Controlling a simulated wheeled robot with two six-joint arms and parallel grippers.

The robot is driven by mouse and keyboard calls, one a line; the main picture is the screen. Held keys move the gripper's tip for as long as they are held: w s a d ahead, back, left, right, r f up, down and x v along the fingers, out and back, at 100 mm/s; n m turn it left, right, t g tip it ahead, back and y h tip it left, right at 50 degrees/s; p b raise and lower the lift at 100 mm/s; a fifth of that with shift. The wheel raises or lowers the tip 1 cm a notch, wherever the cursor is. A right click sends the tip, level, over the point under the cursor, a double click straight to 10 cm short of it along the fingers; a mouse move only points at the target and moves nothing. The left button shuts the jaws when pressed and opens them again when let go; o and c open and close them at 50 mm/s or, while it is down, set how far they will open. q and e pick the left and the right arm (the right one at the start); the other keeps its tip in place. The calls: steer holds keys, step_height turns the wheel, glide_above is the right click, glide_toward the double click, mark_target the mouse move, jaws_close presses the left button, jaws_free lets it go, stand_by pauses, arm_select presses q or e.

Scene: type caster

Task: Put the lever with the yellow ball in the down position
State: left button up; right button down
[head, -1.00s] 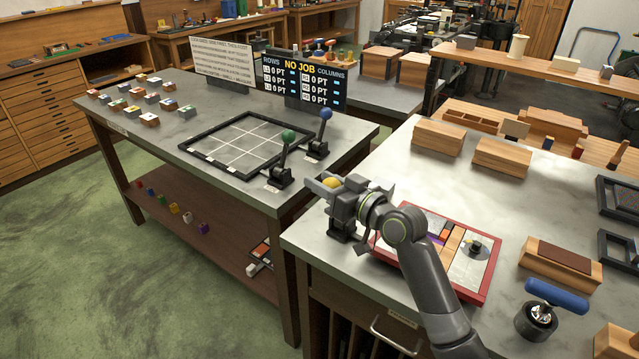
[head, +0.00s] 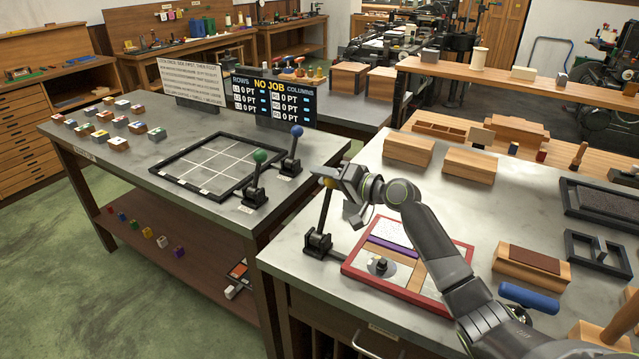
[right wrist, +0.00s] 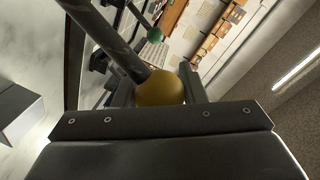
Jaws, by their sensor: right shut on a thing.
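The lever with the yellow ball (head: 329,183) stands on the right bench, its black base (head: 318,243) near the bench's left edge. Its dark rod rises steeply from the base, leaning slightly right. My right gripper (head: 328,177) is shut on the ball at the top of the rod and covers part of it. In the right wrist view the yellow ball (right wrist: 160,87) sits between the two fingers, with the rod running to the upper left. My left gripper is not in view.
A red-framed tray (head: 349,267) with a round knobbed piece (head: 381,265) lies right of the lever base, partly under my arm. Levers with green (head: 259,156) and blue (head: 297,131) balls stand on the left bench.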

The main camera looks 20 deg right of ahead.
steer(key=shift+w+d+f+m, duration=0.3)
steer(key=shift+d+m, duration=0.15)
steer(key=shift+m, duration=0.05)
steer(key=c, duration=1.3)
jaws_free()
steer(key=shift+c, duration=0.2)
steer(key=o, duration=0.4)
steer(key=shift+w+f, duration=0.1)
steer(key=shift+o, duration=0.2)
step_height(320, 180, up, 10)
steer(key=p, duration=0.7)
steer(key=shift+p, duration=0.3)
